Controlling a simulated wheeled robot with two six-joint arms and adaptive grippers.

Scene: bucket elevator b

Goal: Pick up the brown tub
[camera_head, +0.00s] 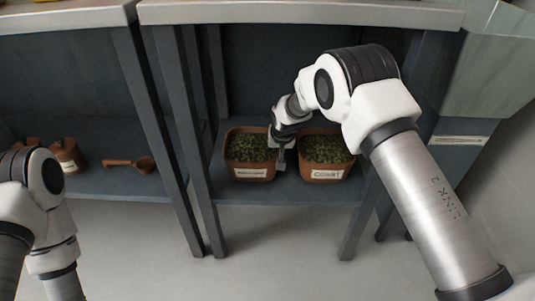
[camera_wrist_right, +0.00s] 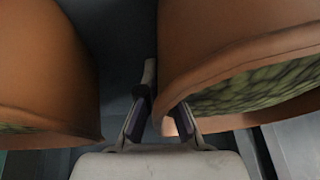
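Two brown tubs filled with green pellets stand side by side on the lower shelf in the head view: a left tub (camera_head: 250,174) and a right tub (camera_head: 327,175), each with a white label. My right gripper (camera_head: 280,160) points down at the gap between them. In the right wrist view my right gripper (camera_wrist_right: 160,112) has its fingers apart. The rim corner of one tub (camera_wrist_right: 225,60) lies between the fingers, and the right finger's tip is hidden by it. The other tub (camera_wrist_right: 45,75) is at the left, clear of the fingers. My left gripper is out of view.
The dark shelf (camera_head: 295,193) has posts on both sides and a grey counter (camera_head: 300,13) above. A brown scoop (camera_head: 130,163) and a small brown jar (camera_head: 68,156) sit on the left shelf bay. The floor in front is clear.

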